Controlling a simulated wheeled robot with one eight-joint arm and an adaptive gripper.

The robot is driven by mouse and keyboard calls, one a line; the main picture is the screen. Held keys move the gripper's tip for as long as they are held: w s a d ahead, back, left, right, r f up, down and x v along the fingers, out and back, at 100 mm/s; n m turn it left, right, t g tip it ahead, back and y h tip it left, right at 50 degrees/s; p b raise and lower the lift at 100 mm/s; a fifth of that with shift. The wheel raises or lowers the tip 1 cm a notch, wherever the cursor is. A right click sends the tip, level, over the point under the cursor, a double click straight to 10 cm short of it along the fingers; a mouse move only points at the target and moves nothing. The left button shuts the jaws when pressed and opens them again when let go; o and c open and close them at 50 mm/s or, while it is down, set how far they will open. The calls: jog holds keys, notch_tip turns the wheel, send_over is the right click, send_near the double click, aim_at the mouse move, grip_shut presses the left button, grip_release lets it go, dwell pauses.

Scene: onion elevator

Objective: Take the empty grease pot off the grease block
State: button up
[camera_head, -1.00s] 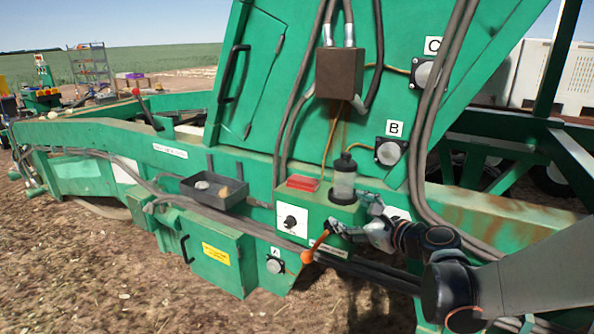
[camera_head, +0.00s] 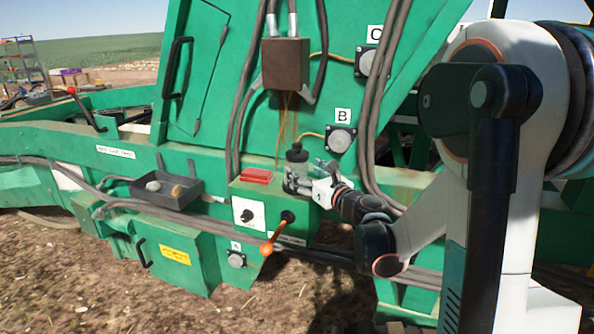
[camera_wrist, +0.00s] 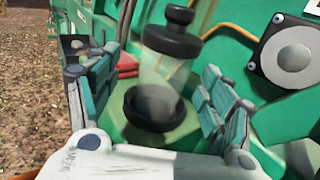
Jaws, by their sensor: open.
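The grease pot is a clear cylinder with a black cap (camera_head: 296,153). In the wrist view the pot (camera_wrist: 160,68) stands over a black ring (camera_wrist: 153,108) on top of the green grease block (camera_wrist: 185,132). Its clear body looks empty. My gripper (camera_head: 300,179) is open at the block's top right in the head view and hides most of the pot's body there. In the wrist view my gripper's (camera_wrist: 157,75) fingers stand on either side of the pot, with visible space between them and it.
A red piece (camera_head: 257,176) lies on the block's top left. An orange-knobbed lever (camera_head: 267,248) sticks out in front. A grey tray (camera_head: 150,198) is to the left. Round fitting B (camera_head: 340,139) is behind right, and thick hoses (camera_head: 372,130) run close to my arm.

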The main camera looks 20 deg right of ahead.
aim_at(297, 166)
jog(key=w, duration=0.5)
jog(key=shift+w+f+b, duration=0.1)
jog(key=shift+f+b, duration=0.15)
jog(key=shift+b, duration=0.15)
jog(key=c, duration=1.3)
